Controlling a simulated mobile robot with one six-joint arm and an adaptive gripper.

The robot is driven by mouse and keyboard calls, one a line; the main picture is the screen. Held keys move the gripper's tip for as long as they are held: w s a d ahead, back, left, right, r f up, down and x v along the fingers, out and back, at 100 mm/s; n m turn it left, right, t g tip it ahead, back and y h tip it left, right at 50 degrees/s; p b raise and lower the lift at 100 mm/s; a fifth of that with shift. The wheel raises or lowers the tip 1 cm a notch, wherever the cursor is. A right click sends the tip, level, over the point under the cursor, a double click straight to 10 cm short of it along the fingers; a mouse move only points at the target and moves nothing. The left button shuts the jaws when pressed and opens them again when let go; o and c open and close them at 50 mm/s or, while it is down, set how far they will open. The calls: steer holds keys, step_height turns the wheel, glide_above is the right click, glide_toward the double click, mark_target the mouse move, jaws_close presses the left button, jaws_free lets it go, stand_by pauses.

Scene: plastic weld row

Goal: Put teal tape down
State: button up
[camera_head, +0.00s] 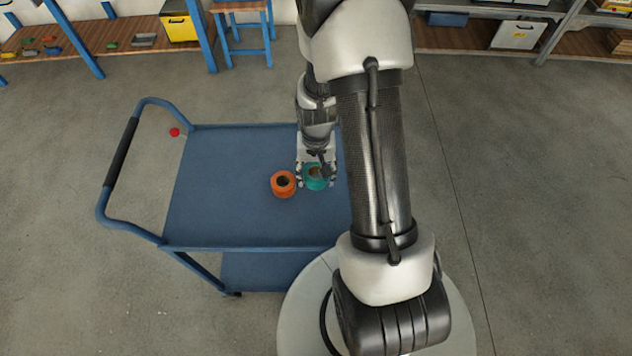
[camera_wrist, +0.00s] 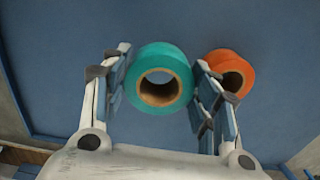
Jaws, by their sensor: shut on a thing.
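The teal tape (camera_head: 317,183) is a roll with a brown core, at the right part of the blue cart's top in the head view. It also shows in the wrist view (camera_wrist: 160,57), between the two fingers. My gripper (camera_head: 316,174) is shut on the teal tape; its fingers (camera_wrist: 162,88) stand on both sides of the roll. The tape is at or just above the cart top; I cannot tell whether it touches. The lower part of my arm hides the right edge of the cart.
The blue cart (camera_head: 225,215) has a handle on its left. An orange tape roll (camera_head: 283,191) stands on it just left of the teal tape, and it shows in the wrist view (camera_wrist: 243,68). The cart top's left half is clear. A red round thing (camera_head: 175,132) shows near the handle.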

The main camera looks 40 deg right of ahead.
mark_target(316, 181)
steer(key=shift+f+b, duration=0.55)
steer(key=shift+f, duration=1.35)
steer(key=shift+f, duration=0.15)
steer(key=o, duration=0.8)
